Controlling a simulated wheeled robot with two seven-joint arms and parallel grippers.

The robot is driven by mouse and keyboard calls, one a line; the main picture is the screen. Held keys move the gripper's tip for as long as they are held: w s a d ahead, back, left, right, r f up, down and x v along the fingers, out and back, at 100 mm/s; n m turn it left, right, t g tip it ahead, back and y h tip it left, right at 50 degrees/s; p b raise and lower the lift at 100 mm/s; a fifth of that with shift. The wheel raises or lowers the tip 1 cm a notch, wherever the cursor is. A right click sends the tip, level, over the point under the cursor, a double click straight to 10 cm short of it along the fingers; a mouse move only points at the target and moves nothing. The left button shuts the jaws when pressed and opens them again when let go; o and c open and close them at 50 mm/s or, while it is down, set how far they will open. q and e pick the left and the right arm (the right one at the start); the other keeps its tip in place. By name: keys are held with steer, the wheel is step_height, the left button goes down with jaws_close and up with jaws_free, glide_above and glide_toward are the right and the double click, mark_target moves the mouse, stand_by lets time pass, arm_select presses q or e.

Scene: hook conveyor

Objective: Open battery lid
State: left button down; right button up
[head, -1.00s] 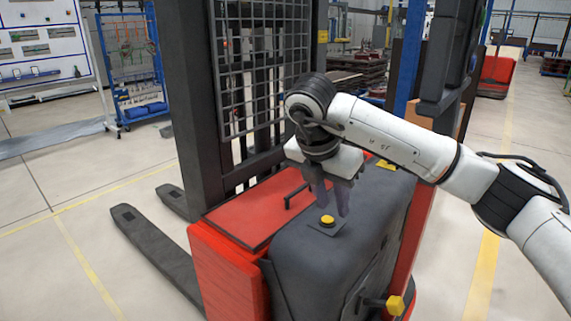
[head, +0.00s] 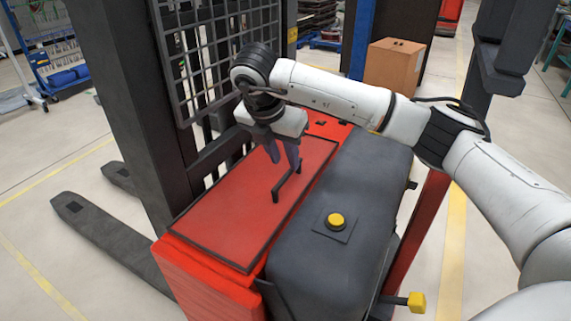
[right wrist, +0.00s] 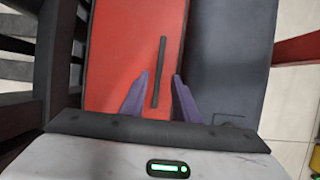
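The red battery lid (head: 225,205) lies flat and closed on the red forklift, between the black mast and the dark grey housing (head: 335,225). A black bar handle (head: 284,186) stands on the lid near its right edge. My right gripper (head: 285,160) is open above the lid at the handle's far end. In the right wrist view the lid (right wrist: 120,60) lies below, and the handle (right wrist: 159,72) runs lengthwise between the two purple fingers of the gripper (right wrist: 155,95). I cannot tell whether the fingers reach down around the handle. My left gripper does not show.
The black mesh guard and mast (head: 125,90) stand close to the left of my right wrist. A cardboard box (head: 395,66) stands behind.

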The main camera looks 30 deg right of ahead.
mark_target(289, 172)
steer(key=shift+x, duration=2.1)
jaws_close()
